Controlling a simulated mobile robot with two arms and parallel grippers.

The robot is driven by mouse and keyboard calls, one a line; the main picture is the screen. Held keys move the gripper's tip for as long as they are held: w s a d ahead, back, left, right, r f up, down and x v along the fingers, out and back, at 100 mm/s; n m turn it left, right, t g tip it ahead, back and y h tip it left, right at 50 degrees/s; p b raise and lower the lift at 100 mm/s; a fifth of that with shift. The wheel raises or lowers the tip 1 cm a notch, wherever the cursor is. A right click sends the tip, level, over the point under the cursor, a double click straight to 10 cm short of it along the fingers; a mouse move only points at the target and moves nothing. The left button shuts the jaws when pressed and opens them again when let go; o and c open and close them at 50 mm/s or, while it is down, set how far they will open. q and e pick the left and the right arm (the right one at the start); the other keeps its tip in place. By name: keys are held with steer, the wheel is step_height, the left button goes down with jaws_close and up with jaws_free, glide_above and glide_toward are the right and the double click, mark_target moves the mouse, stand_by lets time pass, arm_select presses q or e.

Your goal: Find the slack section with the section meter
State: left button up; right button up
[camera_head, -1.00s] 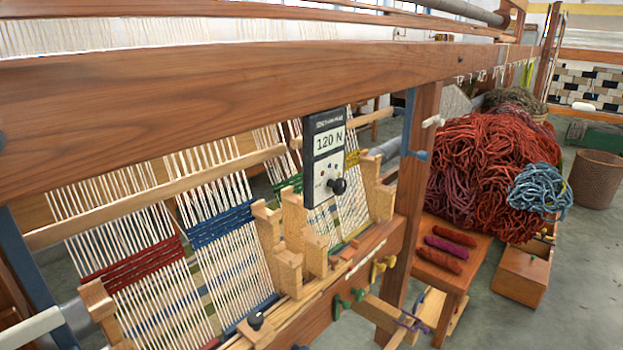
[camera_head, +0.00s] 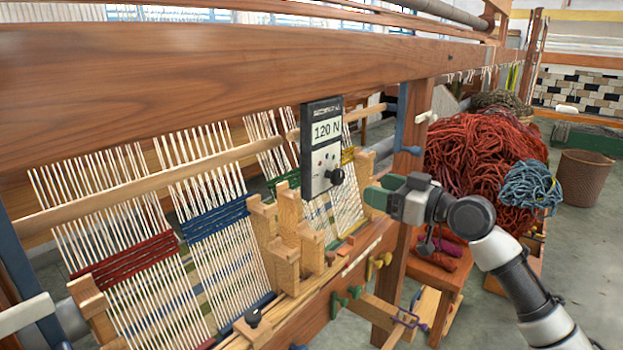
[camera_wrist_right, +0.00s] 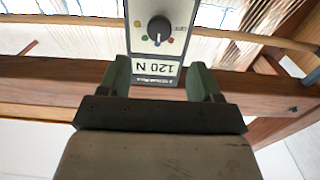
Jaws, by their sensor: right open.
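The section meter (camera_head: 322,150) is a dark-framed box with a light face, a black knob and a display reading 120 N. It stands upright at the loom's front. My right gripper (camera_head: 380,190) is open and empty, just right of the meter and apart from it. In the right wrist view, the meter (camera_wrist_right: 158,45) appears upside down between the open green fingers (camera_wrist_right: 160,78). Warp sections carry a red band (camera_head: 125,259), a blue band (camera_head: 215,219), a green band (camera_head: 285,183) and a yellow band (camera_head: 347,156). Which section is slack, I cannot tell. My left gripper is not in view.
A thick wooden beam (camera_head: 200,80) crosses above the warp. Wooden pegs (camera_head: 284,245) stand close below the meter. A heap of red wool (camera_head: 475,155) with a blue skein (camera_head: 531,187) lies at right. Bare floor (camera_head: 590,270) shows beyond my right arm.

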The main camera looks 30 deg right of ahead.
mark_target(341, 177)
steer(key=p+x, duration=0.4)
steer(key=x, duration=0.5)
steer(key=shift+w+a+r+p, duration=0.1)
steer(key=shift+w+r+p, duration=0.05)
steer(key=shift+w+p, duration=0.25)
steer(key=shift+w+a, duration=0.15)
steer(key=shift+w, duration=0.25)
steer(key=c, duration=0.9)
